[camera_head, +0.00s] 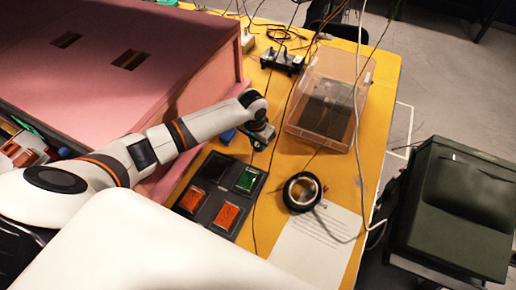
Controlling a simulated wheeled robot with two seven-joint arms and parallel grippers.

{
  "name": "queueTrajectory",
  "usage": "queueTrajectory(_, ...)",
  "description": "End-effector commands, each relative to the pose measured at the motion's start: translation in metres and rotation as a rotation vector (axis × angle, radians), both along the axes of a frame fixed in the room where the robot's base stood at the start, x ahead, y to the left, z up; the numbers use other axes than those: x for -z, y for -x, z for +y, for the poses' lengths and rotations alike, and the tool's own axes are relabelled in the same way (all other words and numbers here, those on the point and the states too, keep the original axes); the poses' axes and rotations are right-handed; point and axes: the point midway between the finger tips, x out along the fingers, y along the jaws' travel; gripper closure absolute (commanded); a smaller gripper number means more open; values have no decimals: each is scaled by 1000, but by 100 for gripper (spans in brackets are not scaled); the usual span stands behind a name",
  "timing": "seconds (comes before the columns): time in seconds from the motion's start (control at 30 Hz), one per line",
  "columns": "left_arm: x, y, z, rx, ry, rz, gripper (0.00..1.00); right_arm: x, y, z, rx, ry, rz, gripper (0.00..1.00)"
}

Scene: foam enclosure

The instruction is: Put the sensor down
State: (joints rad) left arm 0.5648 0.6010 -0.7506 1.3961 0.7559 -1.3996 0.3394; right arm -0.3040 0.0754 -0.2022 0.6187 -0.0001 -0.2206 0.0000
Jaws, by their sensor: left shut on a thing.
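My left gripper (260,137) reaches in from the left and hangs just beyond the far edge of a black tray (213,208). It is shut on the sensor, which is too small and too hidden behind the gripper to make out. The tray lies on the yellow table (374,110) and has several compartments. A green board (246,180) sits in the far right one, and orange boards (227,217) sit in the near ones. The far left compartment looks dark. My right gripper is not in view.
A pink foam enclosure (100,60) stands at the left. A clear plastic box (330,95) is at the back right. A black tape roll (302,191) and a paper sheet (315,250) lie right of the tray. Thin cables hang across the table.

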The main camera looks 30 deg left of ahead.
Motion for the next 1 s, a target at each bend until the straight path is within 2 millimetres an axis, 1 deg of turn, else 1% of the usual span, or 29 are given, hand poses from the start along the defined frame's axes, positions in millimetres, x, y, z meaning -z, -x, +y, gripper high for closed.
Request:
queueTrajectory(0.07,9,1,0,0,0,3,95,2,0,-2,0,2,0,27)
queueTrajectory(0.2,30,0,0,1,-1,1,95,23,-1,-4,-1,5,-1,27)
queueTrajectory(0.3,37,0,0,1,-1,0,95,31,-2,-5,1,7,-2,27)
queueTrajectory(0.57,34,0,0,0,0,0,95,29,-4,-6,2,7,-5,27)
queueTrajectory(0.7,37,0,0,0,0,1,95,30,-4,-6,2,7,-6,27)
queueTrajectory(0.73,37,0,0,0,0,0,70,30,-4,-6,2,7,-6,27)
queueTrajectory(0.83,37,0,0,0,0,0,53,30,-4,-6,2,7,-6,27)
queueTrajectory(0.87,37,0,0,0,0,0,51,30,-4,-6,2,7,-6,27)
queueTrajectory(1.0,37,0,0,0,0,1,51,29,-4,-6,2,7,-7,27)
